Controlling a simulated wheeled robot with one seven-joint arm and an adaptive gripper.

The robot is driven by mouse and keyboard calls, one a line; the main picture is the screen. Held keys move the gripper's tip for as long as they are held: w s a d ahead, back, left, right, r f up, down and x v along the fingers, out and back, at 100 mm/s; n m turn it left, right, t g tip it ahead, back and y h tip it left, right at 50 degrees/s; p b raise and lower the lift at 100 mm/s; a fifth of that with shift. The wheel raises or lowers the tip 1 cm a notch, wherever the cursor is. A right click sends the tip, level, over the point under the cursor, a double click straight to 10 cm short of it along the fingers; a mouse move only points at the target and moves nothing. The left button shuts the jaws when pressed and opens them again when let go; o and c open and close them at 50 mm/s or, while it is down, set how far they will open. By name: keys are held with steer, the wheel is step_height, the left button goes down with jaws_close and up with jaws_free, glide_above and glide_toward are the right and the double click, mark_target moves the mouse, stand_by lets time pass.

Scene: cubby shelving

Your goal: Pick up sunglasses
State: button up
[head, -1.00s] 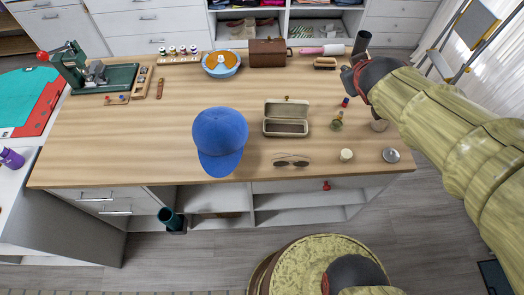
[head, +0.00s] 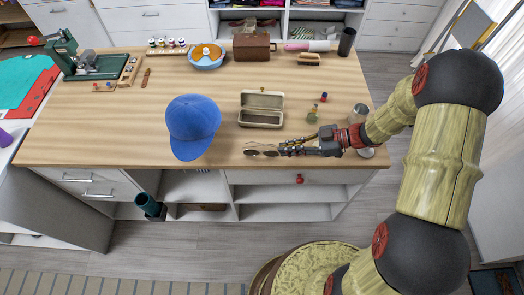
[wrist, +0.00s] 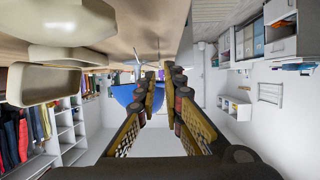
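The sunglasses (head: 258,152), with dark lenses and a thin frame, lie near the front edge of the wooden table, right of the blue cap. My gripper (head: 284,147) is low over the table at their right, its fingers pointing left toward them. Part of the sunglasses is hidden by the fingers in the head view. In the wrist view a gap shows between the two fingers, so my gripper is open. A thin shape beyond the fingertips there looks like the sunglasses (wrist: 137,63); whether they touch the fingers I cannot tell.
The blue cap (head: 193,125) sits to the left and also shows in the wrist view (wrist: 124,94). An open case (head: 261,116) stands behind the sunglasses. Small bottles and a metal cup (head: 358,112) are near my arm. The table's left centre is clear.

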mark_target(260, 149)
steer(key=b+x, duration=0.2)
steer(key=x, duration=0.5)
steer(key=shift+r, duration=0.15)
jaws_close()
steer(key=shift+r, duration=0.1)
steer(key=shift+r, duration=0.5)
step_height(260, 149, up, 2)
steer(key=shift+r+p, duration=0.25)
steer(key=shift+p, duration=0.6)
steer(key=s+a+r+p, duration=0.4)
steer(key=s+a+r, duration=0.5)
steer(key=s, duration=0.1)
steer(key=shift+s+a+r, duration=0.2)
steer(key=shift+s, duration=0.05)
